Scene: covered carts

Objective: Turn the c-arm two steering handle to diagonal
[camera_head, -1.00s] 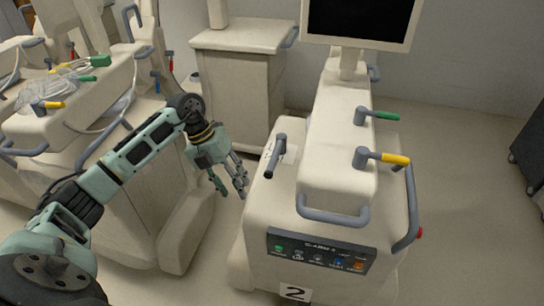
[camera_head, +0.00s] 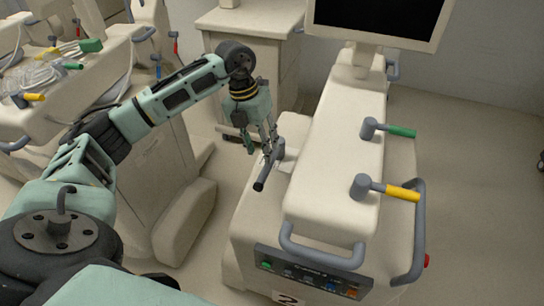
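The unit marked 2 stands in front of me, a cream cart body (camera_head: 340,180) with a monitor on top. On its left deck sits a grey lever with a dark grip (camera_head: 267,170), which looks like the steering handle. It slants from upper right to lower left. My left gripper (camera_head: 262,147) points down at the far end of this lever. Its fingers look spread, one to the left of the lever and others close to its pivot. I cannot tell whether they touch it. The marking plate beside the pivot is mostly hidden. My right gripper is out of view.
A green-tipped lever (camera_head: 388,131) and a yellow-tipped lever (camera_head: 385,188) stick out on top of the cart. A grey front rail (camera_head: 322,250) and a control panel (camera_head: 310,275) face me. Another cart (camera_head: 75,110) stands close on the left. Open floor lies right.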

